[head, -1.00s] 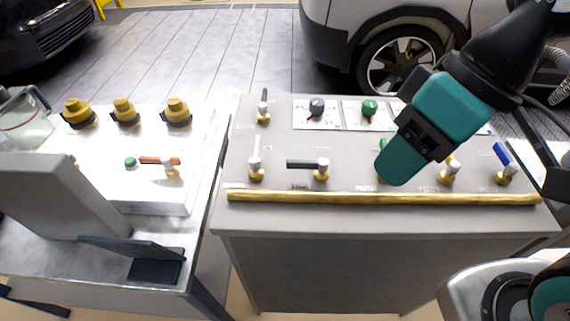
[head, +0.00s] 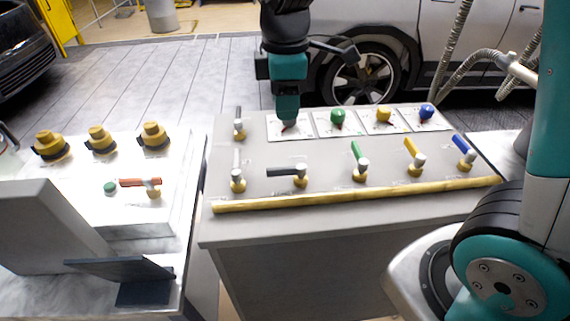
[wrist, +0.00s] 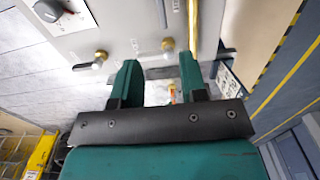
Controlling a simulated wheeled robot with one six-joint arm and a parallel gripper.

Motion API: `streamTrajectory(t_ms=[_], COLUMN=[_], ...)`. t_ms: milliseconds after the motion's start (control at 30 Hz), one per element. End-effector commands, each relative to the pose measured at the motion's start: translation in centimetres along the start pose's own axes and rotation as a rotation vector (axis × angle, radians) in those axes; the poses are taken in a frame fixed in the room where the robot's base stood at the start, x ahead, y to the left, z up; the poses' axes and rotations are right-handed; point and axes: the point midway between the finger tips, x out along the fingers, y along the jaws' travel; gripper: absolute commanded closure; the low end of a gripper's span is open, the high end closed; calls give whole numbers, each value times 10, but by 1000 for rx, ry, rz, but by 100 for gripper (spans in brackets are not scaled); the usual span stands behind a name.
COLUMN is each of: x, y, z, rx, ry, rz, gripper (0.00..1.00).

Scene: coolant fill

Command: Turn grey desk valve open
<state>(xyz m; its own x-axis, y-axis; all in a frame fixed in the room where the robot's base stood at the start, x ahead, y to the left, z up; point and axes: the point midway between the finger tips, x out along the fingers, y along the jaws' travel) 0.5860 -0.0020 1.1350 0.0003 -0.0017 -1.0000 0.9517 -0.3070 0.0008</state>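The grey-handled valve (head: 287,171) stands in the desk's front row in the head view, its dark lever lying sideways and pointing left from its brass base. A grey knob stood on the leftmost card in the back row; in the head view my gripper (head: 287,122) now covers that place. In the wrist view a grey knob (wrist: 48,10) shows at the top left corner, outside the fingers. My gripper also shows in the wrist view (wrist: 158,80): its two fingers are apart, with nothing held between them. I cannot tell its exact height above the desk.
Green (head: 360,160), yellow (head: 413,158) and blue (head: 464,152) lever valves stand right of the grey-handled one, a white one (head: 237,178) left. A brass rail (head: 350,196) edges the desk (head: 300,228). A bench (head: 140,228) with yellow caps stands left.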

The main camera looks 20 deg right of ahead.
Motion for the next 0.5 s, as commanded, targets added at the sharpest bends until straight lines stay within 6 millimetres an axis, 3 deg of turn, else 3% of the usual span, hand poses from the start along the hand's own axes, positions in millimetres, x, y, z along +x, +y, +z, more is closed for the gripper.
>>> streamTrajectory(t_ms=[500], x=[115], y=[-2], z=[1], rx=[1], ry=[-2], rz=[-6], gripper=[61])
